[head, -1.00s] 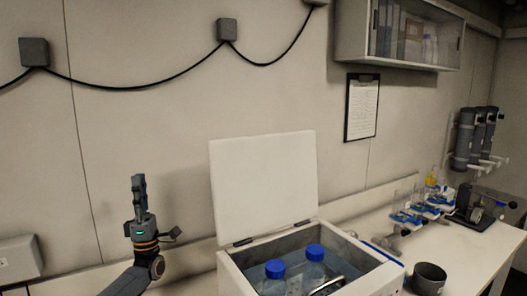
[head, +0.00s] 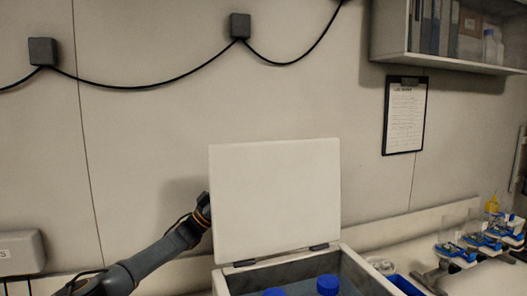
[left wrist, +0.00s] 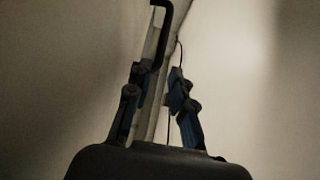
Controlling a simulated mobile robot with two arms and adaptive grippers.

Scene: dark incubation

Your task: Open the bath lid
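The white bath lid (head: 275,200) stands upright on its hinges at the back of the bath (head: 352,275), so the bath is open. Two blue-capped bottles (head: 328,285) show inside it. My left arm reaches in from the left, and its gripper is hidden behind the lid in the head view. In the left wrist view my left gripper (left wrist: 158,95) has its fingers apart. A pale strip with a black bracket-like piece at its top, likely the lid's edge and handle, shows between and beyond the fingers. Contact cannot be told. My right gripper is not in view.
The wall is close behind the lid and my left arm. A clipboard (head: 405,115) and a shelf (head: 450,62) hang at the right. Blue-based lab items (head: 480,243) stand on the bench to the right.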

